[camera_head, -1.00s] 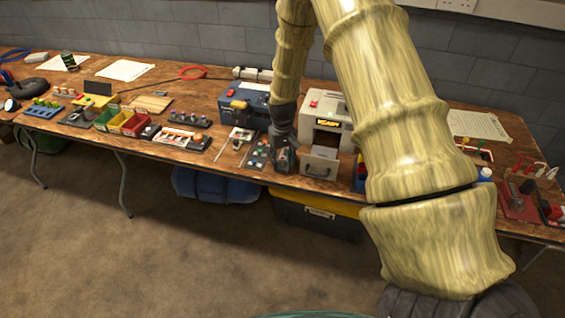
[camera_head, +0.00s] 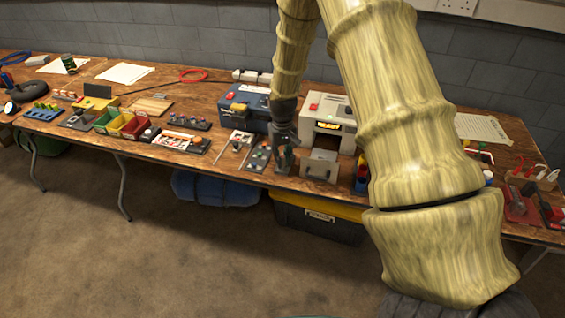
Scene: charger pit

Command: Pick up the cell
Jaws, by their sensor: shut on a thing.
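My gripper (camera_head: 284,158) points down at the front of the workbench, between a green board and a grey drawer. Its fingers are shut on a small dark thing, taken to be the cell, which the fingers mostly hide. I cannot tell whether it is clear of the bench top. The white machine (camera_head: 329,118) with a lit yellow display stands just behind and to the right. Its grey drawer (camera_head: 319,169) with a handle sticks out at the front, close to the right of my gripper.
Coloured bins (camera_head: 135,127) and small holders fill the bench further left. My own arm hides part of the right side.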

